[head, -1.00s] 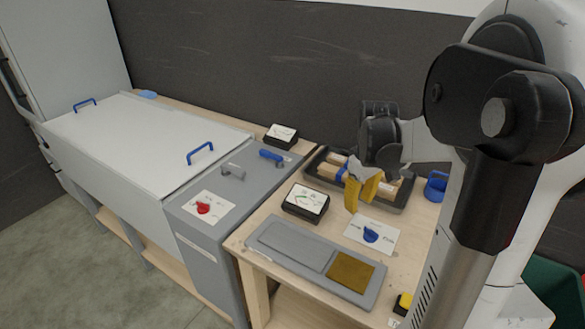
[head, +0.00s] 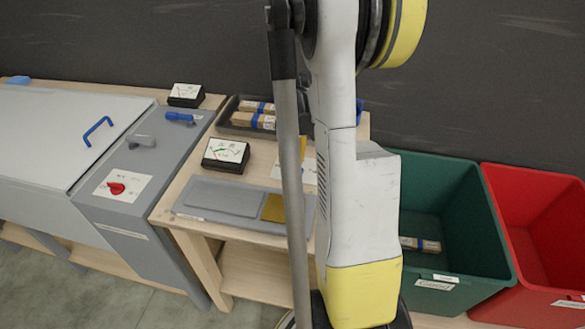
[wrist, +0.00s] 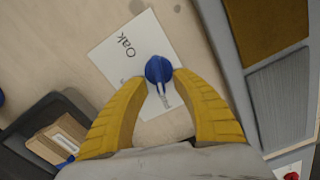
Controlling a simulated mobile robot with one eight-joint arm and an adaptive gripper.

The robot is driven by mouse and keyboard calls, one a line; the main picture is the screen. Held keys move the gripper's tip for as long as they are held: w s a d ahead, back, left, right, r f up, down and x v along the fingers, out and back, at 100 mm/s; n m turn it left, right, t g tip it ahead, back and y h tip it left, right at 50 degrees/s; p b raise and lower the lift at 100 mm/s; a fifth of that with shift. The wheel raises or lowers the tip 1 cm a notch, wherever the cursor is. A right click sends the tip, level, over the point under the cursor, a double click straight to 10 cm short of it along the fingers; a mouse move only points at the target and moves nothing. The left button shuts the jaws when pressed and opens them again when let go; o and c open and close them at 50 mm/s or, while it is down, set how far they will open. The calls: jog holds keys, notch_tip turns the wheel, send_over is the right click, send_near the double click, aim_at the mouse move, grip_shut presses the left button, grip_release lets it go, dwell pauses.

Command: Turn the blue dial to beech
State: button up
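The blue dial (wrist: 158,69) sits on a white card (wrist: 118,48) in the wrist view. The word "Oak" shows on the card, above and left of the dial. A second label below the dial is partly covered and unreadable, so I cannot tell which is beech.
A grey panel (head: 228,198) with an ochre square (head: 273,208) lies at the table's front. A meter (head: 226,154) and a tray of wooden blocks (head: 238,127) stand behind it. Green (head: 455,215) and red (head: 530,205) bins stand to the right.

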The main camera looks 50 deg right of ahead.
jog(key=shift+f, duration=0.1)
grip_shut()
dwell(0.3)
jog(key=m, duration=0.6)
jog(key=shift+s+d+m, duration=0.1)
jog(key=shift+d+m, duration=0.2)
jog(key=m, duration=0.3)
jog(key=shift+s+d, duration=0.1)
jog(key=shift+d, duration=0.05)
jog(key=shift+s+d+m, duration=0.1)
jog(key=shift+s+m, duration=0.05)
jog(key=shift+m, duration=1.85)
